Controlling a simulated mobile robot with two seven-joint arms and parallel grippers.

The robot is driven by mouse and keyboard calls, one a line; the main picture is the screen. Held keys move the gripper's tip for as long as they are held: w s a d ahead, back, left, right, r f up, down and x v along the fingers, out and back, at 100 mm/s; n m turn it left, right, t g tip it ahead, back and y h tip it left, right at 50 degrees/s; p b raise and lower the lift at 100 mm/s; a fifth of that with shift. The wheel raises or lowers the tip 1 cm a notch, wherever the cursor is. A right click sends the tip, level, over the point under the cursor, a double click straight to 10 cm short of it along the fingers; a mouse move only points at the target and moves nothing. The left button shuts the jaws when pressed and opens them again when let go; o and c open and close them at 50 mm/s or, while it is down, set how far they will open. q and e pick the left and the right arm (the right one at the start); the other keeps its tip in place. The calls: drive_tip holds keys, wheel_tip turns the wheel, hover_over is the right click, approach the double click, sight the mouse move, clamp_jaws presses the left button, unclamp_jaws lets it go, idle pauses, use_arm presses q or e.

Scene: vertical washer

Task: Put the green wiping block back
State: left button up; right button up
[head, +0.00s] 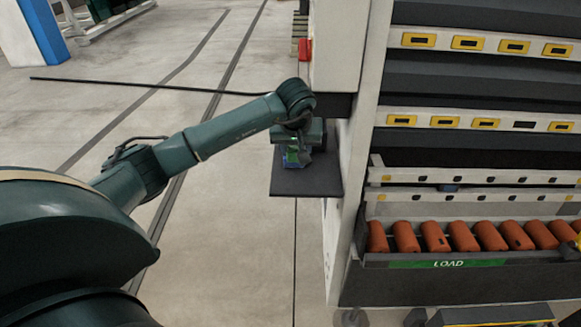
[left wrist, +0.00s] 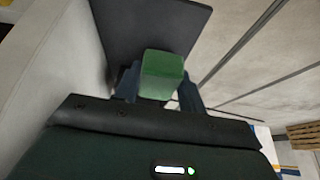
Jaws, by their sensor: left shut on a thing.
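The green wiping block (left wrist: 161,76) sits between the two fingers of my left gripper (left wrist: 158,88), which is shut on it. In the head view a bit of the green block (head: 292,157) shows under my left gripper (head: 297,160), mostly hidden by the hand. The gripper and block are over a dark side shelf (head: 308,184) fixed to the left side of the washer. The shelf also shows beyond the block in the left wrist view (left wrist: 140,25). I cannot tell whether the block touches the shelf. My right gripper is not in view.
The washer's pale side wall (head: 356,130) stands just right of the shelf. Orange cylinders (head: 464,237) lie in a row behind a green LOAD label (head: 447,263). Rails with yellow fittings (head: 467,43) run above. The floor left of the shelf is open.

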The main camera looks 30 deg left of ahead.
use_arm(q)
hover_over(294, 182)
drive_tip(key=s, duration=0.1)
drive_tip(key=f, duration=0.5)
drive_tip(key=shift+s+d+f, duration=0.15)
drive_tip(key=shift+d, duration=0.2)
drive_tip(key=shift+f, duration=2.3)
drive_tip(key=shift+f, duration=0.1)
drive_tip(key=o, duration=0.9)
drive_tip(key=shift+o, duration=0.2)
